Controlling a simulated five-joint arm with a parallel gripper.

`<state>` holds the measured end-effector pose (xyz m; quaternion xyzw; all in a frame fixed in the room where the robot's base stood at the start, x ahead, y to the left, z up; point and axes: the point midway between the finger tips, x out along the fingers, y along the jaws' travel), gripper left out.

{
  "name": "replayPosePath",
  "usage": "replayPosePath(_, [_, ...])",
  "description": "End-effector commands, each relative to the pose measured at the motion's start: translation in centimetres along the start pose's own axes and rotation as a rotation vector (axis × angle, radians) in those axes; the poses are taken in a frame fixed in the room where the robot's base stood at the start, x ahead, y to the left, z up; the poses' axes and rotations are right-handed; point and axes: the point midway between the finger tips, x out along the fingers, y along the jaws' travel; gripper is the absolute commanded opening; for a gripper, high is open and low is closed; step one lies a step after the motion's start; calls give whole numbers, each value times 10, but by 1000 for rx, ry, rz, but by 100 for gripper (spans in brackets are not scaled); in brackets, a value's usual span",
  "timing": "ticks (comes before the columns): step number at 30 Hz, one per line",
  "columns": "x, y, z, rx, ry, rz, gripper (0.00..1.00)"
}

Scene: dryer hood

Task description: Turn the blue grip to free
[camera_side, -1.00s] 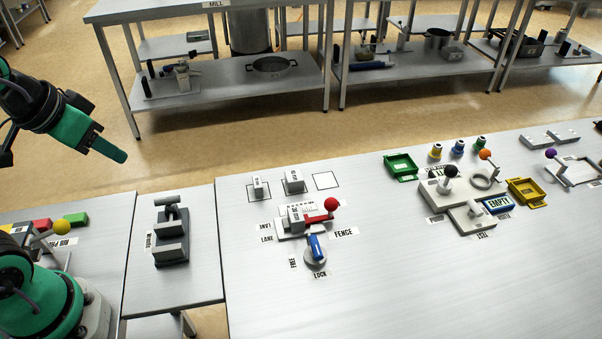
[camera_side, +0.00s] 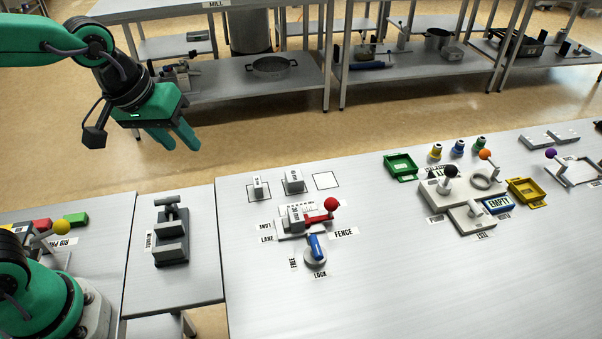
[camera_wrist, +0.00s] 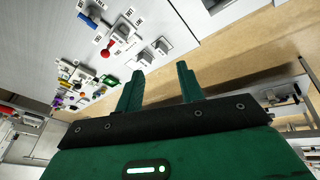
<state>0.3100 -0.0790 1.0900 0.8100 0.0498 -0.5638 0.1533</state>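The blue grip (camera_side: 316,246) sits on a round grey dial (camera_side: 315,258) near the front of the main table. It stands nearly upright in the picture, leaning slightly left at its top. Labels FREE (camera_side: 293,263) to its left and LOCK (camera_side: 320,274) below it stand around the dial. In the wrist view the blue grip (camera_wrist: 84,20) is small, at the upper left. My gripper (camera_side: 179,144) is open and empty, high above the back left of the table, well apart from the grip. Its two green fingers (camera_wrist: 160,88) are spread in the wrist view.
Just behind the grip is a red-ball lever (camera_side: 331,204) beside a FENCE label (camera_side: 344,232). Grey blocks (camera_side: 293,182) stand further back. A grey fixture (camera_side: 171,238) is on the left table. A lever panel (camera_side: 465,200) and trays are at right. The table's front is clear.

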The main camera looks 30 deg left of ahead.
Motion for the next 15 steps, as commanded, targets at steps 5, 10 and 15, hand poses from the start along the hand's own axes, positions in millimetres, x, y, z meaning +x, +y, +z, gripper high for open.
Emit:
replayPosePath(5, [26, 38, -5, -93, -50, 1, 38])
replayPosePath(10, [53, 75, -4, -186, -91, -7, 38])
replayPosePath(15, [82, 112, 4, -278, -130, -24, 38])
